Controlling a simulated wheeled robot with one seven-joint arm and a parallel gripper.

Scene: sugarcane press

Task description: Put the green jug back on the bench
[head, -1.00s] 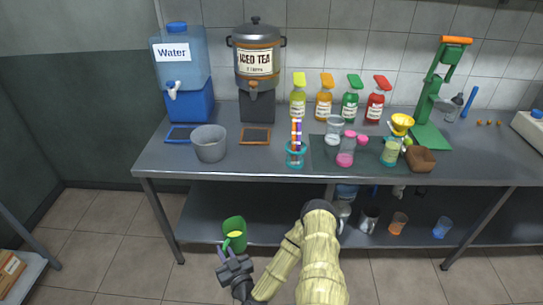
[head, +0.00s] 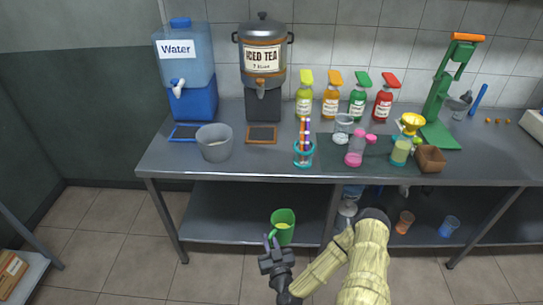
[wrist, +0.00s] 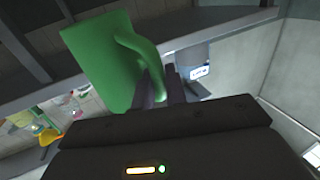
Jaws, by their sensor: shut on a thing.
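The green jug (head: 284,228) is in front of the bench, at about the height of the lower shelf in the head view. Something yellow-green shows inside its mouth. My gripper (head: 270,244) is shut on the jug at its handle side. In the wrist view the jug (wrist: 100,60) looks tilted because the camera is turned, and the fingers (wrist: 158,88) close around its handle. The bench (head: 230,170) has a grey top, and its front edge is above and beyond the jug in the head view.
Bare top lies between bucket and straw cup, toward the front. Cups stand on the lower shelf (head: 230,205).

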